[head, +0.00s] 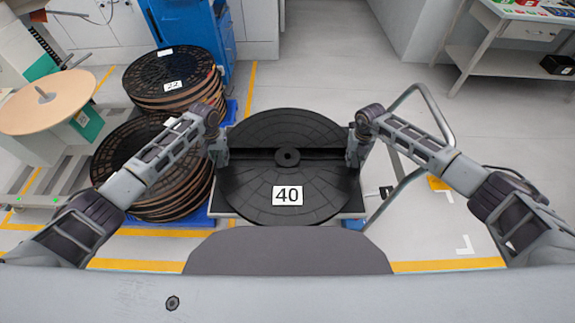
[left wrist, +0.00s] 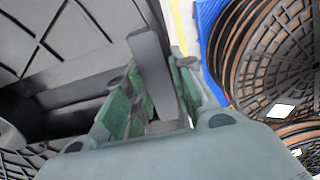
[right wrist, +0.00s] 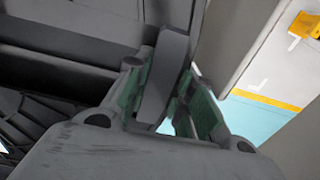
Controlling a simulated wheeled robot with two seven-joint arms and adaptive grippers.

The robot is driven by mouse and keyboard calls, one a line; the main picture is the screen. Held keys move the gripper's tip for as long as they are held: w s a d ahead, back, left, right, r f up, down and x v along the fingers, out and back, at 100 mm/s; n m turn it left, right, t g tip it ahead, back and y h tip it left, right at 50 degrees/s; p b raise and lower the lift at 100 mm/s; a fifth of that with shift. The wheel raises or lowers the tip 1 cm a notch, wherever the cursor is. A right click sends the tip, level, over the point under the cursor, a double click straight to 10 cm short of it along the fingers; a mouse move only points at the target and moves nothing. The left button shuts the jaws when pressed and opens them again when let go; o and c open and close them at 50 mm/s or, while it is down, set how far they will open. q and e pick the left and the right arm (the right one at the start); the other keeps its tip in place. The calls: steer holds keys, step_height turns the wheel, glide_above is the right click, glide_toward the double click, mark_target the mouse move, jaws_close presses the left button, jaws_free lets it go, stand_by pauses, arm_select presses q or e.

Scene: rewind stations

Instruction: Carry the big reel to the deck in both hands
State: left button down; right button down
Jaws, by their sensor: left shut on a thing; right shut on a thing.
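The big reel (head: 285,122) is a wide black disc with a hub in its middle, a dark bar across it and a white label "40". It lies flat in front of me in the head view. My left gripper (head: 220,157) is shut on a grip tab (left wrist: 153,75) at its left side. My right gripper (head: 354,157) is shut on the matching tab (right wrist: 163,77) at its right side. A grey deck (head: 351,211) shows at the reel's near corners, below it. I cannot tell whether the reel touches the deck.
Two stacks of black-and-brown reels (head: 168,78) (head: 135,150) stand close on the left, on blue bases. A tubular handle (head: 440,115) rises at right. A station with a wooden disc (head: 47,101) is far left. A workbench (head: 490,45) stands back right. Floor behind the reel is clear.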

arm_select(q)
steer(key=shift+f+b, duration=0.35)
arm_select(e)
steer(key=shift+f, duration=0.35)
arm_select(q)
steer(key=c, duration=1.2)
jaws_free()
arm_select(e)
steer(key=c, duration=1.2)
jaws_free()
steer(key=shift+c, duration=0.2)
arm_select(q)
steer(key=shift+r, duration=0.1)
step_height(320, 180, up, 12)
arm_select(e)
step_height(320, 180, up, 12)
arm_select(q)
steer(key=shift+s, duration=0.1)
arm_select(e)
steer(key=shift+s, duration=0.1)
